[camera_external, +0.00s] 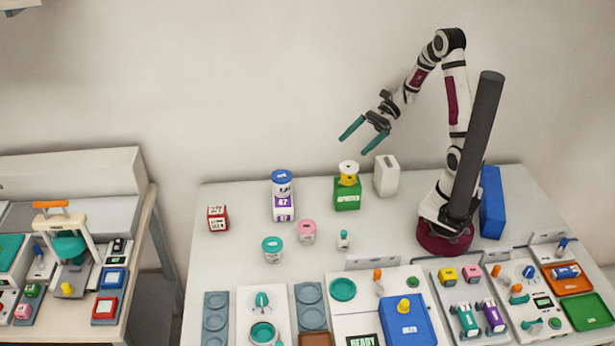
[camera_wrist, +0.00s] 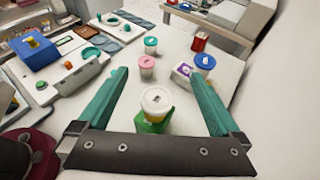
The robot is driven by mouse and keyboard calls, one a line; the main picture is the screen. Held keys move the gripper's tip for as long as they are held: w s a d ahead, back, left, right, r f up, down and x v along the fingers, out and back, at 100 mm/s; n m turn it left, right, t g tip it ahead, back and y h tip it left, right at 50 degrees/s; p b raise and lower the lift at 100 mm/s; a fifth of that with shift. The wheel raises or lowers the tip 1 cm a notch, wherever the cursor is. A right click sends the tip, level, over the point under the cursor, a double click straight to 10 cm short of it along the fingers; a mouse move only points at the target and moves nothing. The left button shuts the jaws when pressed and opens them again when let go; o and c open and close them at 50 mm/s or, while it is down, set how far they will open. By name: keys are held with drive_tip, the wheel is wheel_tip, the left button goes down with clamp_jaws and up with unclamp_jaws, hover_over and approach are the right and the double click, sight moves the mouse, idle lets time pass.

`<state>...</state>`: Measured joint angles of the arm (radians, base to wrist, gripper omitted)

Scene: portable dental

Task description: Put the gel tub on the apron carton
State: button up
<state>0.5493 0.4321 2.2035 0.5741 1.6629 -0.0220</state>
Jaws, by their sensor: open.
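A green carton (camera_external: 347,200) stands toward the back of the table; its label looks like "APRON" but is small. A yellow tub with a white lid (camera_external: 348,174) stands upright on it. In the wrist view this white-lidded tub (camera_wrist: 156,101) hides much of the green carton (camera_wrist: 152,124). I cannot read which is the gel tub. My gripper (camera_external: 354,146) is open and empty, above the green carton; its teal fingers (camera_wrist: 158,76) are spread wide.
A white block (camera_external: 386,176) stands just right of the green carton. A red box (camera_external: 217,218) is at the left, and a small teal-capped bottle (camera_external: 343,240) is in the middle. Trays and devices fill the front. Bare table lies between the red box and the teal-lidded tub.

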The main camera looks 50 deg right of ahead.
drive_tip(key=s+r+n+g+h, duration=0.1)
drive_tip(key=s+n+g+h, duration=0.1)
drive_tip(key=s+n+h, duration=0.9)
drive_tip(key=s+n, duration=0.3)
drive_tip(key=s, duration=0.4)
drive_tip(key=shift+d+r+n+g, duration=0.25)
drive_tip(key=shift+n+g, duration=0.15)
